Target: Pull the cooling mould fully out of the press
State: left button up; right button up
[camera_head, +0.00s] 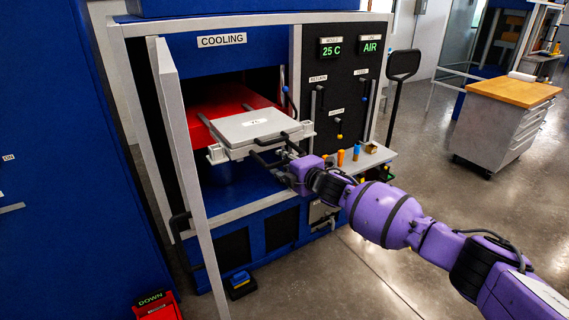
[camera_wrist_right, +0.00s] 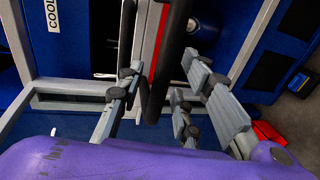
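The mould (camera_head: 250,128) is a flat light-grey slab with a small white label. It rests on the red bed (camera_head: 205,118) at the mouth of the press (camera_head: 225,70), its front part jutting out of the opening. My right gripper (camera_head: 276,162) is at the mould's front edge, by a dark bar there. My left gripper is out of view.
The grey press door (camera_head: 185,160) stands open at the left of the opening. A ledge with small coloured items (camera_head: 352,155) lies right of the mould. A wood-topped cabinet (camera_head: 505,115) stands at the far right.

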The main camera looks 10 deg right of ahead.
jog(key=shift+s, duration=0.1)
jog(key=v, duration=1.1)
jog(key=shift+s+d, duration=0.25)
jog(key=shift+s, duration=0.05)
